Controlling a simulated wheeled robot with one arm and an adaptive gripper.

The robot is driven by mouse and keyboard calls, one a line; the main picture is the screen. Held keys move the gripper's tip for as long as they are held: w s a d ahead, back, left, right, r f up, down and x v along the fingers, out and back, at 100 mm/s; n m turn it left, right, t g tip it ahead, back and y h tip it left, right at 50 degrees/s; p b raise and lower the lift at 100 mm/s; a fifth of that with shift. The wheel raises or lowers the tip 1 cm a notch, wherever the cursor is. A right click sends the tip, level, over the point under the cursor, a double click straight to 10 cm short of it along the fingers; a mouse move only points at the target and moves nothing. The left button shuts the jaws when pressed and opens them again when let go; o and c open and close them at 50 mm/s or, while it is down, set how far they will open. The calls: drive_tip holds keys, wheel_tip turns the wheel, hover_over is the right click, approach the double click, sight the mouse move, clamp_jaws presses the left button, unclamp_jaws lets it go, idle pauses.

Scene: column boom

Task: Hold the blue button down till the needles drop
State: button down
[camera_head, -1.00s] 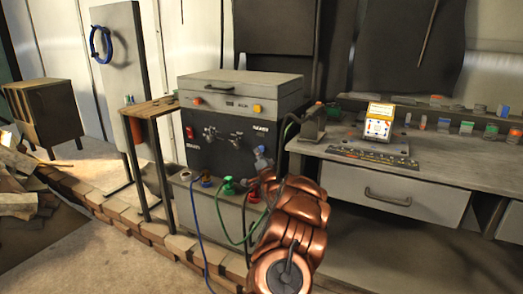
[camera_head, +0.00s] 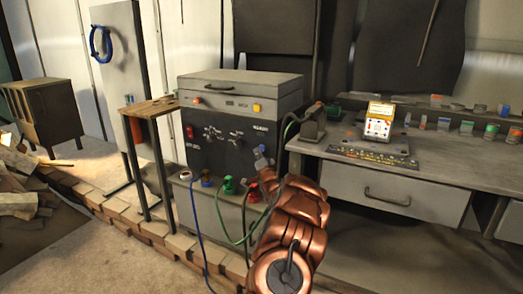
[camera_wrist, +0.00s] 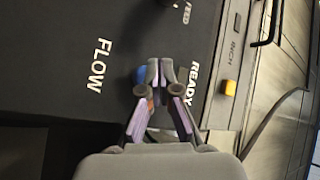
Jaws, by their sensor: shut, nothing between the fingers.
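The blue button (camera_wrist: 140,75) shows in the wrist view on the dark panel between the words FLOW and READY, partly hidden by the left finger. My gripper (camera_wrist: 160,72) is shut and empty, its tips over the panel just right of the button. I cannot tell whether a finger touches or presses it. In the head view my copper arm reaches to the lower right of the panel (camera_head: 222,160). My fingertips and the blue button cannot be made out there. Small marks on the panel are too small to read as needles.
A yellow-orange button (camera_wrist: 230,88) sits right of READY. Blue, green and red connectors with cables hang below the panel; the green one (camera_head: 228,184) is in the middle. A bench (camera_head: 455,172) with a small orange-and-white device (camera_head: 379,122) stands to the right. Low brick edging runs along the floor.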

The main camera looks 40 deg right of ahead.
drive_tip(key=shift+w+d+p, duration=0.2)
drive_tip(key=shift+d+p, duration=0.25)
drive_tip(key=shift+d, duration=0.5)
idle(1.1)
drive_tip(key=shift+a, duration=0.15)
idle(2.9)
drive_tip(key=shift+s+a, duration=0.25)
drive_tip(key=shift+a, duration=0.5)
drive_tip(key=shift+a, duration=0.15)
drive_tip(key=shift+s+a+b, duration=0.15)
drive_tip(key=shift+s+a, duration=0.1)
drive_tip(key=shift+a, duration=0.5)
drive_tip(key=shift+s+a+b, duration=0.1)
drive_tip(key=shift+s+a, duration=0.1)
drive_tip(key=shift+a, duration=0.55)
drive_tip(key=shift+s+a+b, duration=0.15)
drive_tip(key=shift+s+a, duration=0.1)
drive_tip(key=shift+a, duration=0.5)
